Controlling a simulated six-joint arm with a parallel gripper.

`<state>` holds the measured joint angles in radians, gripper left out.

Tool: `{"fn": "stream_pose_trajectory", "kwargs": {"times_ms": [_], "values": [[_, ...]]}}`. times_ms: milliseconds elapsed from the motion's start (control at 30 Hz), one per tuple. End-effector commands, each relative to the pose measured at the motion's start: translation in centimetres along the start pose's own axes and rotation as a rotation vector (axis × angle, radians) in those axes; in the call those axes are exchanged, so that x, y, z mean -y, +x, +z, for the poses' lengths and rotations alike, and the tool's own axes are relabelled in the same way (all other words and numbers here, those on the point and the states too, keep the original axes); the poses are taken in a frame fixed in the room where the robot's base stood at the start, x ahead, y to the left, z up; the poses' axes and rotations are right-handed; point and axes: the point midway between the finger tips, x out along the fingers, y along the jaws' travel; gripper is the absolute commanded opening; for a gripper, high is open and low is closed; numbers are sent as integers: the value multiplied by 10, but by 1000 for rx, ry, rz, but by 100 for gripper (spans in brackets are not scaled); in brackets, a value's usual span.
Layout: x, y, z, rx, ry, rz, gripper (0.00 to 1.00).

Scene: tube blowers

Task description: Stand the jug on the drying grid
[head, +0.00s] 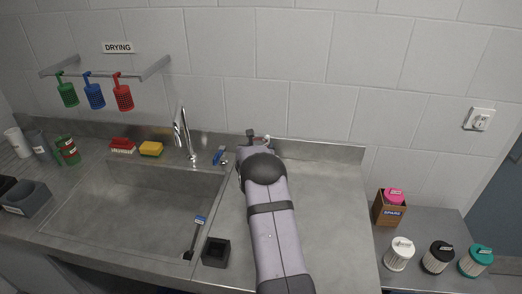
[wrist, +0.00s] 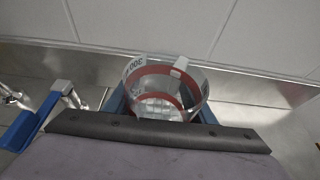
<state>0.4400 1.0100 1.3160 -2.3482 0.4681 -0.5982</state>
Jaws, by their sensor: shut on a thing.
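A clear jug (wrist: 150,82) with a red band, dark printed marks and a pale handle (wrist: 180,66) shows in the wrist view. I look into it from above at a slant. My gripper (wrist: 160,115) is shut on the jug, with blue jaw parts at both sides of it. In the head view my gripper (head: 255,138) is at the back of the steel counter, right of the tap, close to the wall. My own arm hides most of the jug there.
The sink (head: 130,205) and tap (head: 183,135) are left of my arm. A blue-handled fitting (head: 219,155) stands beside the tap. A black square holder (head: 216,252) sits at the front. Coloured baskets (head: 94,96) hang under the DRYING sign (head: 118,47). Counter right of my arm is clear.

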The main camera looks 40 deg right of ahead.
Motion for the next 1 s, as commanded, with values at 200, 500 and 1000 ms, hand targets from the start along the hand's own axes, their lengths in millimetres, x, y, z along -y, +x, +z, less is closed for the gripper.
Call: {"fn": "stream_pose_trajectory", "kwargs": {"times_ms": [200,500,1000], "values": [[0,7,-17,1,0,0,22],[0,8,-19,2,1,0,22],[0,9,-21,1,0,0,69]]}}
